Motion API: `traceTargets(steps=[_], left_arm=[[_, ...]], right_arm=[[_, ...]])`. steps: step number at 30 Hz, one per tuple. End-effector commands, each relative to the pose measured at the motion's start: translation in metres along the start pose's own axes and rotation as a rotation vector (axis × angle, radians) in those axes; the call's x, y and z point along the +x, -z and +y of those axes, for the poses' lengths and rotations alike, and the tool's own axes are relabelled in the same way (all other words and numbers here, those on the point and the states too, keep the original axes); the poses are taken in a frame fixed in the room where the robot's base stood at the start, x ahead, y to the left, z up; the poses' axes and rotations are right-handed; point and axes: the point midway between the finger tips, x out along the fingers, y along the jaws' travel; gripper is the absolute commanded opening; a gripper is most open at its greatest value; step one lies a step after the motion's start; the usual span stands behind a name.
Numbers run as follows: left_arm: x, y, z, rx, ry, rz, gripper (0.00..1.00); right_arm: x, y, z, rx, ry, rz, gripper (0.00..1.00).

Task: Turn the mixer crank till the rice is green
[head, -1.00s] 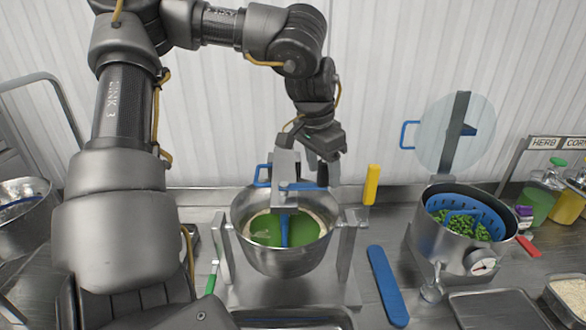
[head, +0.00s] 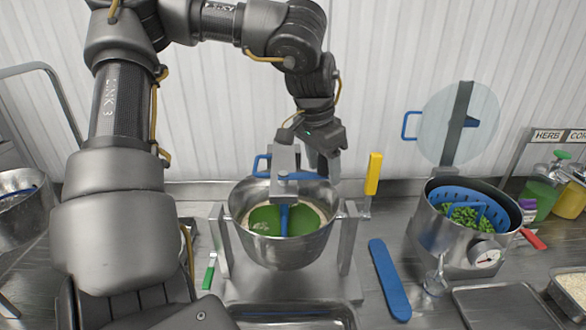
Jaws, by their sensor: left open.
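The mixer bowl (head: 285,252) is a steel bowl on a stand in the middle. A blue paddle (head: 284,220) stands in it, under a grey bracket. The rice (head: 264,216) in it is mostly green, with pale parts along the edge and at the left. A blue bar, seemingly part of the crank (head: 263,163), shows behind the bracket, partly hidden. My left gripper (head: 325,168) is open, pointing down at the bowl's back right, close to the blue bar. I cannot tell if they touch. My right gripper is not in view.
A yellow handle (head: 374,173) stands right of the bowl, and a blue flat tool (head: 389,279) lies on the counter. A pot (head: 458,235) with a blue basket of greens and a raised lid stands at the right. Bottles (head: 570,200) stand at the far right.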

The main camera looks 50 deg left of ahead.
Motion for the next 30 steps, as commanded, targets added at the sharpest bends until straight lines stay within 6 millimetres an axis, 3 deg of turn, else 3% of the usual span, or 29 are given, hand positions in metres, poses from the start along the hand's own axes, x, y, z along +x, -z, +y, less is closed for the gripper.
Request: traceTargets(steps=[25, 30], left_arm=[[-0.0091, 0.0018, 0.0001, 0.000, 0.000, 0.000, 0.58], [-0.0090, 0.0019, 0.0000, 0.000, 0.000, 0.000, 0.39]], right_arm=[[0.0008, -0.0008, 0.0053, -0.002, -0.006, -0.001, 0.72], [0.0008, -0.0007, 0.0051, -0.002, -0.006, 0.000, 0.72]])
